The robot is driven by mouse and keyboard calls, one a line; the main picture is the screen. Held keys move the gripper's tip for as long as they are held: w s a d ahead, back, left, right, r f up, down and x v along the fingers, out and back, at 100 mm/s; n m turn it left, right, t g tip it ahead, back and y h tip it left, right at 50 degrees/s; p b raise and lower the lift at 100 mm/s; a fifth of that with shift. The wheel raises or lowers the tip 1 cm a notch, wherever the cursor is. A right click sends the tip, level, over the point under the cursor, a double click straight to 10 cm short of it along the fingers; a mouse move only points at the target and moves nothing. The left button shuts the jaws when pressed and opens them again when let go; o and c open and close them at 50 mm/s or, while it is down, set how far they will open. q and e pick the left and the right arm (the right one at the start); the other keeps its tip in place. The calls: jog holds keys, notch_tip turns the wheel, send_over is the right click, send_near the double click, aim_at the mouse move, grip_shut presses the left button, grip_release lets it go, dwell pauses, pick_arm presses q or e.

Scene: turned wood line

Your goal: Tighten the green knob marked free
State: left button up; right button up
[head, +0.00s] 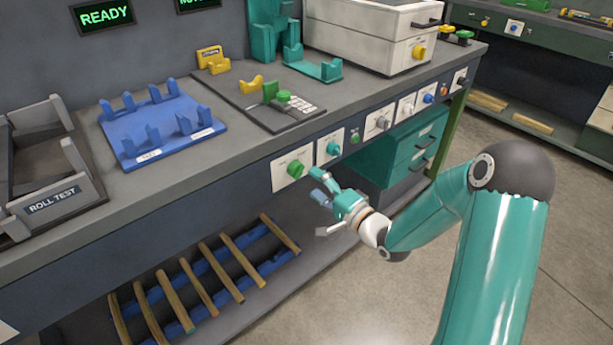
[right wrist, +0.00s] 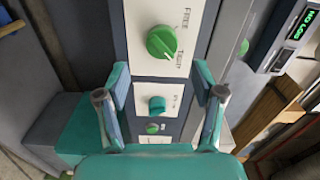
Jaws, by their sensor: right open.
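The green knob (head: 295,168) sits on a white plate on the bench's front face. In the right wrist view the green knob (right wrist: 162,42) is round with a raised grip bar set at a slant, and the words FREE and TIGHT stand beside it. My right gripper (head: 317,185) is open and empty, just in front of and to the lower right of the knob. In the right wrist view its two fingers are spread apart, with the knob beyond their tips and not touched. My left gripper is not in view.
A teal knob (head: 334,149) and a small green button (head: 354,137) sit close by on the right. More control plates continue along the front. Teal drawers (head: 408,152) stand below. Open floor is in front.

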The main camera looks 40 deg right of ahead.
jog(key=s, duration=0.6)
jog(key=shift+d, duration=0.25)
jog(key=shift+s, duration=0.1)
